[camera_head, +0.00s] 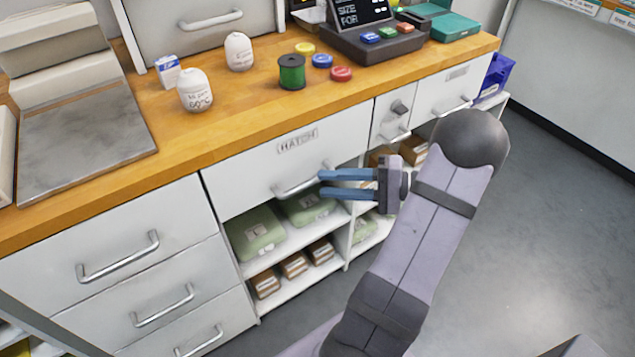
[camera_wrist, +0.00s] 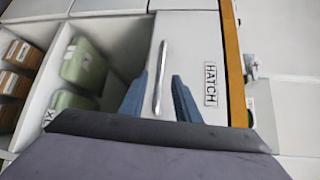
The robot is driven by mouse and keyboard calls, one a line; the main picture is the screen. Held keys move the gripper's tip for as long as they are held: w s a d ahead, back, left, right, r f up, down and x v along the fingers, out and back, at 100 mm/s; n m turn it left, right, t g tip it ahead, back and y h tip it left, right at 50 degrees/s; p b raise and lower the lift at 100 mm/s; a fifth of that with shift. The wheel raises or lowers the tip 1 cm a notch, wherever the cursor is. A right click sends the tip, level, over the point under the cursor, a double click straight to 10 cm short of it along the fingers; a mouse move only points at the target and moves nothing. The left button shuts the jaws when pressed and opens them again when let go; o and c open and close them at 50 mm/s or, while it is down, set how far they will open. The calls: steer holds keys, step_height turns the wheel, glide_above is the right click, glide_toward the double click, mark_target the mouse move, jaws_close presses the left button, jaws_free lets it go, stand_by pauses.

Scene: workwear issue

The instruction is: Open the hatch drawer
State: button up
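The hatch drawer (camera_head: 254,169) is a white front labelled HATCH, under the wooden counter, and it looks shut. Its silver bar handle (camera_head: 296,187) runs along the lower part of the front. My gripper (camera_head: 321,184) is open at the right end of the handle, with its two blue fingers pointing at the drawer. In the wrist view the handle (camera_wrist: 160,78) lies between the two fingers (camera_wrist: 160,95), with a gap on each side. The HATCH label (camera_wrist: 210,78) shows to the right there. I cannot tell whether the fingers reach past the bar.
Open shelves below hold green bundles (camera_head: 258,233) and small brown boxes (camera_head: 294,264). More drawers with handles (camera_head: 118,256) are at the left. The counter (camera_head: 225,120) carries white containers (camera_head: 195,90), a green spool (camera_head: 291,72) and coloured discs. Grey floor (camera_head: 545,215) is free at the right.

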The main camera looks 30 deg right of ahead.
mark_target(314, 183)
steer(key=shift+x, duration=1.9)
jaws_close()
